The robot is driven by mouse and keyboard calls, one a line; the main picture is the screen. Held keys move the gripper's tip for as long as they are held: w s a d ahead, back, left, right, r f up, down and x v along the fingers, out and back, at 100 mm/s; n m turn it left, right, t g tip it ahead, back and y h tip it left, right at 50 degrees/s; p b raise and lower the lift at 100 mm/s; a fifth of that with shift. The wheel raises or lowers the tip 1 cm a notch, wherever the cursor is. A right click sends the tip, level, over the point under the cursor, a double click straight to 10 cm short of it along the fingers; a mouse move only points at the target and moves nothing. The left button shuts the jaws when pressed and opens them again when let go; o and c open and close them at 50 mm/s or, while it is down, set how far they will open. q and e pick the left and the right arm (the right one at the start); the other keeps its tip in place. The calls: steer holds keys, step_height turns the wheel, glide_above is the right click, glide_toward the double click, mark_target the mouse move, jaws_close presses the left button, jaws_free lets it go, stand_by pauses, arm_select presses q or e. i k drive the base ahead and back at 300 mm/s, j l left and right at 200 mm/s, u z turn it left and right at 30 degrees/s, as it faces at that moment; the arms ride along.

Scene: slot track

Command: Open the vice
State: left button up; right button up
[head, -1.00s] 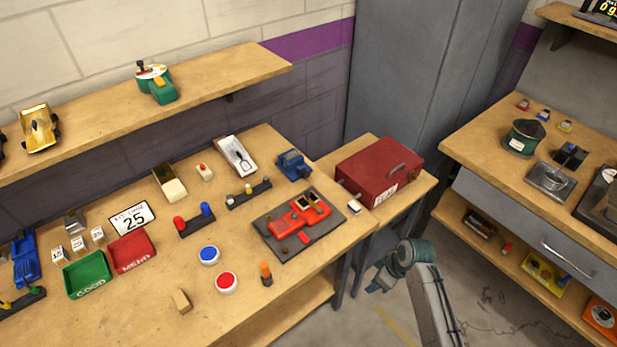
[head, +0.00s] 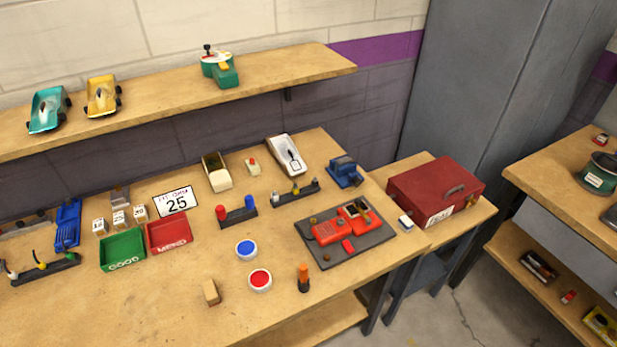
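A small blue vice (head: 345,172) sits at the back right of the wooden bench (head: 160,308), close to the bench's right edge. It is too small here to tell how far apart its jaws are. Neither of my grippers is in the head view, and nothing touches the vice.
Left of the vice are a white tray (head: 287,155) and a tool rack (head: 295,194). In front of it a dark mat (head: 375,239) holds red parts. A red toolbox (head: 435,190) stands right of it on a lower table. The bench's front left is mostly clear.

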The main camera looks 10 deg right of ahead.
mark_target(357, 181)
steer(key=l+u, duration=0.25)
steer(key=u, duration=0.2)
steer(key=l+u, duration=0.25)
steer(key=u, duration=0.15)
steer(key=l+u, duration=0.3)
steer(key=u, duration=0.15)
steer(key=k+l+u, duration=0.1)
steer(key=u, duration=0.3)
steer(key=k+l+u, duration=0.1)
steer(key=l+u, duration=0.2)
steer(key=u, duration=0.15)
